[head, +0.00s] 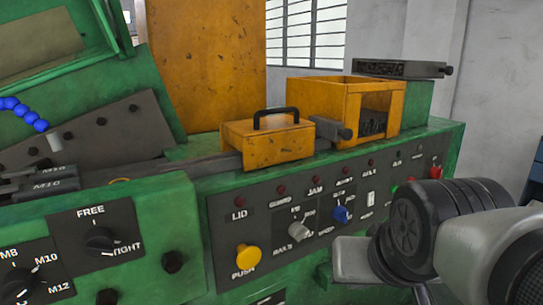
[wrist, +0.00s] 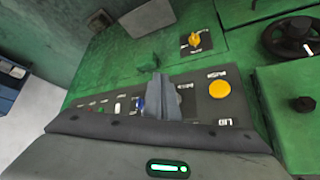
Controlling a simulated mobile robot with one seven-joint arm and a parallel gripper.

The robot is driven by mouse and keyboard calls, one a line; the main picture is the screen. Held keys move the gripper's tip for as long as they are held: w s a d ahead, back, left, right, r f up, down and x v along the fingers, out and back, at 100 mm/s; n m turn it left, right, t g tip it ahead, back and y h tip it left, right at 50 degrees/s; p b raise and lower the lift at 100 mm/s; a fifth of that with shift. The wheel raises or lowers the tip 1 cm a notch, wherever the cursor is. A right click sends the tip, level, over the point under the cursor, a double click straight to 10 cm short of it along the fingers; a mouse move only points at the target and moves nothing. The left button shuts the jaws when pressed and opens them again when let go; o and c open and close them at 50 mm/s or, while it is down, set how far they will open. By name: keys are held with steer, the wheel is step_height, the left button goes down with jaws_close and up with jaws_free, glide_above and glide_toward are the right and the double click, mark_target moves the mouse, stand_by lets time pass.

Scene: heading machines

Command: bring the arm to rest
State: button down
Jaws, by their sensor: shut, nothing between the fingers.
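My gripper (wrist: 157,82) shows in the wrist view as grey fingers held together, with nothing between them. The fingers appear in front of the machine's dark control panel (wrist: 95,108) and hide part of it; whether they touch it I cannot tell. In the head view my arm's grey and black links fill the lower right, in front of the right part of the control panel (head: 272,220).
The green machine carries a yellow push button (head: 248,258), a blue knob (head: 341,214) and a FREE/TIGHT knob (head: 101,241). A yellow lid with a black handle (head: 276,116) and an open yellow box (head: 340,84) stand above the panel. Floor (wrist: 40,115) shows at left in the wrist view.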

steer(key=s+f+g, duration=0.1)
steer(key=s+f, duration=0.1)
steer(key=s, duration=0.2)
step_height(320, 180, up, 21)
steer(key=p, duration=2.1)
steer(key=shift+d+n, duration=0.25)
steer(key=shift+n, duration=0.05)
